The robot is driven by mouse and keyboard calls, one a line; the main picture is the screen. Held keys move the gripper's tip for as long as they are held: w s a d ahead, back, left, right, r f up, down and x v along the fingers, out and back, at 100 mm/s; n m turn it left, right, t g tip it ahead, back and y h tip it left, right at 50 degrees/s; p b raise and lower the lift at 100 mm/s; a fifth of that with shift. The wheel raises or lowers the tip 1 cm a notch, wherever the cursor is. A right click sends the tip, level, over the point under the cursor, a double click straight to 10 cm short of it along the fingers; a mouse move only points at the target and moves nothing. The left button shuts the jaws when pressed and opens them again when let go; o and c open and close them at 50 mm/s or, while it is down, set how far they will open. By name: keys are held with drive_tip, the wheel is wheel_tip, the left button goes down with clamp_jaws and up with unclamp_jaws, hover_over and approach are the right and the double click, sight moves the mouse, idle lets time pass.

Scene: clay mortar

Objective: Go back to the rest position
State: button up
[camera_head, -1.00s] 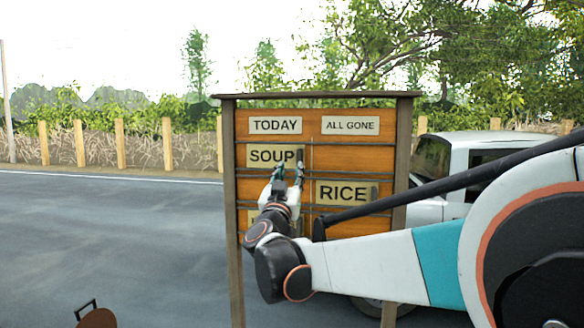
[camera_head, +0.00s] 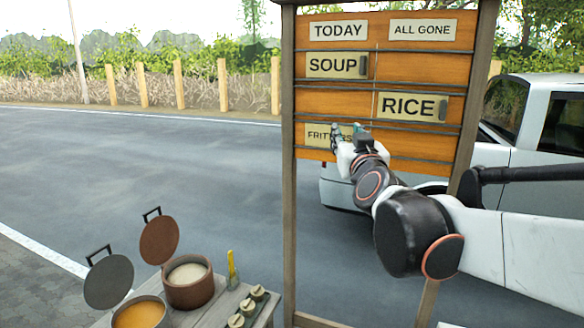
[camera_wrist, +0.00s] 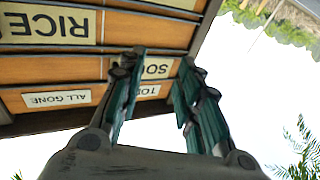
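My gripper (camera_head: 346,130) is raised in front of the lower left part of the orange menu board (camera_head: 340,98). In the wrist view its two teal fingers (camera_wrist: 158,85) stand apart with nothing between them, so it is open. On the board, the SOUP plate (camera_head: 335,65) hangs in the left column under TODAY (camera_head: 338,30). The RICE plate (camera_head: 407,106) hangs in the right column under ALL GONE (camera_head: 420,29), one row lower. A FRITTERS plate (camera_head: 317,134) is low in the left column, partly hidden by my gripper. The wrist view shows the board upside down.
A table (camera_head: 208,309) at the lower left holds a brown pot (camera_head: 190,290) of white food, an orange-filled pot (camera_head: 140,315), a yellow-handled utensil (camera_head: 232,270) and small jars (camera_head: 247,307). A white vehicle (camera_head: 545,155) stands behind the board. Open road lies left.

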drive_tip(key=s+d+f+g+b, duration=0.2)
drive_tip(key=s+f+g+b, duration=0.2)
drive_tip(key=s+f, duration=0.6)
drive_tip(key=s+d+f+g+b, duration=0.2)
drive_tip(key=s+f+g+b, duration=0.2)
drive_tip(key=s+f, duration=0.7)
drive_tip(key=s+d+f+m+g+h+b, duration=0.1)
drive_tip(key=s+d+f+g+b, duration=0.2)
drive_tip(key=f, duration=2.1)
drive_tip(key=s+g+b, duration=0.1)
drive_tip(key=s+b, duration=0.3)
drive_tip(key=s, duration=0.3)
drive_tip(key=shift+s+f+b, duration=0.15)
drive_tip(key=shift+f+b, duration=0.15)
drive_tip(key=shift+b, duration=0.05)
